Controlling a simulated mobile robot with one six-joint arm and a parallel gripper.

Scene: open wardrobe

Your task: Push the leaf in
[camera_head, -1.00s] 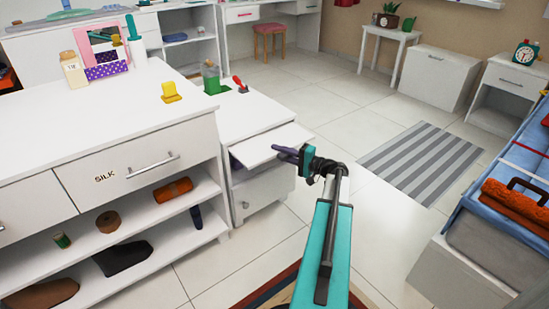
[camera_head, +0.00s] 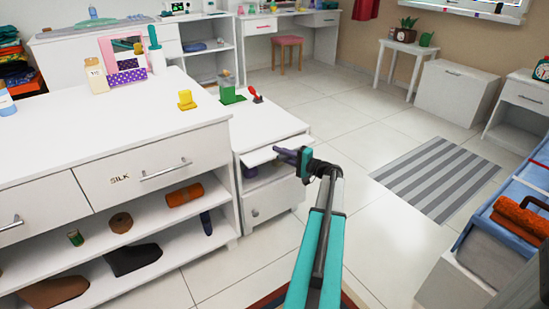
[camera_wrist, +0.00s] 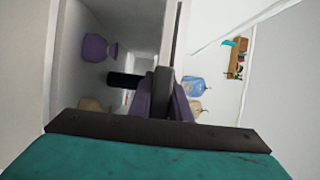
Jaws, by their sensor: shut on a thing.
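The leaf (camera_head: 262,156) is a thin white board sticking out of the front of the small white cabinet (camera_head: 262,120), just under its top. My gripper (camera_head: 288,156) is at the leaf's outer edge, its dark purple fingers shut on it. In the wrist view the leaf shows nearly edge-on (camera_wrist: 178,40) and my fingers (camera_wrist: 168,98) close around its edge. The fingers hide part of that edge. Below the leaf is an open compartment with a purple jar (camera_wrist: 98,47) inside.
A long white dresser (camera_head: 130,120) stands left of the cabinet. A green holder (camera_head: 228,92) and a red-handled stamp (camera_head: 256,95) stand on the cabinet top. A striped rug (camera_head: 435,175) and open floor lie to the right.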

